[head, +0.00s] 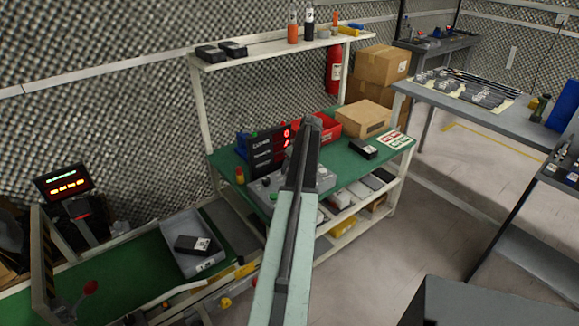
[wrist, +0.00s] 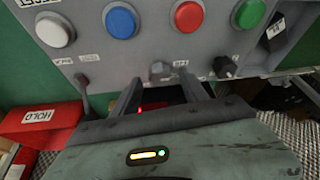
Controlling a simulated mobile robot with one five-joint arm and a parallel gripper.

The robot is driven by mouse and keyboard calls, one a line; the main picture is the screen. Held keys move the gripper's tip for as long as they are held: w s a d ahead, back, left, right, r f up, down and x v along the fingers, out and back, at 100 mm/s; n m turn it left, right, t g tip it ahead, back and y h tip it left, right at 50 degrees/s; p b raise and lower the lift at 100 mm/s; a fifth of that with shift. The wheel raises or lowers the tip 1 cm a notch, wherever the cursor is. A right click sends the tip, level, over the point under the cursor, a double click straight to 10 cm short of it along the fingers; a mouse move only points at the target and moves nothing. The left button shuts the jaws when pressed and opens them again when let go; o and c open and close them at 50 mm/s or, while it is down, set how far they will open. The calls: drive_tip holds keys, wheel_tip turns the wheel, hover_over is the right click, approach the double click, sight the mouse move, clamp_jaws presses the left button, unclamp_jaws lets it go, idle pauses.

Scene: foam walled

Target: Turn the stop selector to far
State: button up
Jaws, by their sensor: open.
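A grey control panel (wrist: 120,55) fills the top of the wrist view. A small grey knob (wrist: 160,69) sits low on it, with a small label to its right that I cannot read surely. A black knob (wrist: 224,67) is farther right, and a dark lever (wrist: 83,88) is at the left. I cannot tell surely which one is the stop selector. My gripper (wrist: 161,88) is open, its two fingers pointing at the panel on either side of the grey knob; contact is unclear. In the head view my gripper (head: 312,124) is over the green bench, partly hiding the control box (head: 322,180).
White, blue, red and green buttons (wrist: 188,16) line the panel above the knobs. A red HOLD bin (wrist: 40,122) is at the left. In the head view, a display (head: 268,152), red bin (head: 326,122) and cardboard box (head: 364,118) stand on the bench (head: 398,150). Open floor lies right.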

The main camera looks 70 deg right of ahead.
drive_tip(key=p+v, duration=0.5)
drive_tip(key=v, duration=0.1)
drive_tip(key=shift+r, duration=0.25)
drive_tip(key=shift+n+y, duration=0.3)
drive_tip(key=w+a, duration=0.2)
drive_tip(key=w, duration=0.1)
drive_tip(key=w+a, duration=0.2)
drive_tip(key=w, duration=0.1)
drive_tip(key=w+a, duration=0.3)
drive_tip(key=shift+r+p, duration=0.3)
drive_tip(key=shift+p, duration=0.1)
drive_tip(key=w+a+r+n+g+y+p, duration=0.1)
drive_tip(key=w+a, duration=1)
drive_tip(key=a, duration=0.4)
drive_tip(key=w+a+r+n+g+y+p, duration=0.1)
drive_tip(key=w+a+p, duration=0.1)
drive_tip(key=w+a, duration=1.05)
drive_tip(key=s+a+r+n+g+p, duration=0.1)
drive_tip(key=a, duration=2.1)
drive_tip(key=s+a+r+n+g+h+p, duration=0.1)
drive_tip(key=a+r+p, duration=0.1)
drive_tip(key=a, duration=2)
drive_tip(key=shift+s+a, duration=0.25)
drive_tip(key=shift+s, duration=0.15)
